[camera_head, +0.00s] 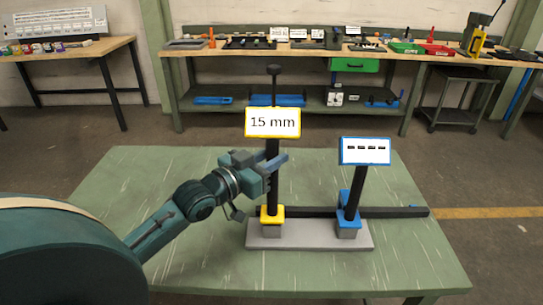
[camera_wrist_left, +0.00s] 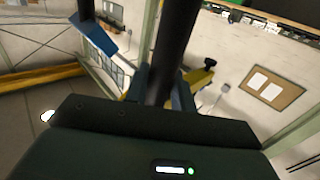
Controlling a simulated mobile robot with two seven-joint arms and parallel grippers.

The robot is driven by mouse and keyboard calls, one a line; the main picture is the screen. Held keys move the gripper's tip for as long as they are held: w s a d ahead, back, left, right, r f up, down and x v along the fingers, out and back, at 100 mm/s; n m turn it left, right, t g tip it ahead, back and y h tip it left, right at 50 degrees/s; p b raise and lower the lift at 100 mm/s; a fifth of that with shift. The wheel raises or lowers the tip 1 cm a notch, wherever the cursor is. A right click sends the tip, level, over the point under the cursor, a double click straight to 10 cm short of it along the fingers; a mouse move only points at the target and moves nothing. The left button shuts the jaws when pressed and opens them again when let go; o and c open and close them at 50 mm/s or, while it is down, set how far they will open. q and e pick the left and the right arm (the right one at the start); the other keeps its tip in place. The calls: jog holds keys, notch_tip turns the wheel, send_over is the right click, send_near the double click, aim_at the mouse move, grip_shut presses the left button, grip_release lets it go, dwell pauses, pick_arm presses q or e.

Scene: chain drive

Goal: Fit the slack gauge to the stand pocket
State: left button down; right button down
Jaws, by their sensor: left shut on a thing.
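A black upright post (camera_head: 272,185) with a round knob on top carries a yellow-framed "15 mm" sign (camera_head: 273,122); which part is the slack gauge is not labelled. A yellow collar (camera_head: 271,216) is at its foot, at the left end of the grey stand (camera_head: 308,240). My left gripper (camera_head: 275,164) is shut on the black post just below the sign. In the left wrist view the post (camera_wrist_left: 176,45) runs up between the blue fingers. Whether the collar is seated in a pocket cannot be told. My right gripper is not in view.
A second, tilted black post (camera_head: 355,188) with a blue-framed sign (camera_head: 365,151) and blue collar stands on the right of the stand. A dark horizontal bar (camera_head: 395,212) extends right. The green table (camera_head: 130,185) is otherwise clear. A workbench (camera_head: 230,52) stands behind.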

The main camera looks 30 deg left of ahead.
pick_arm(q)
jog(key=shift+f+b, duration=0.35)
jog(key=shift+f, duration=0.05)
jog(key=c, duration=1.2)
grip_release()
jog(key=shift+f, duration=0.15)
jog(key=shift+o, duration=0.5)
jog(key=shift+f, duration=0.4)
jog(key=shift+r, duration=0.1)
jog(key=b+v, duration=0.1)
jog(key=v, duration=1.2)
jog(key=shift+r+b, duration=0.25)
jog(key=shift+b, duration=0.05)
jog(key=shift+s, duration=0.1)
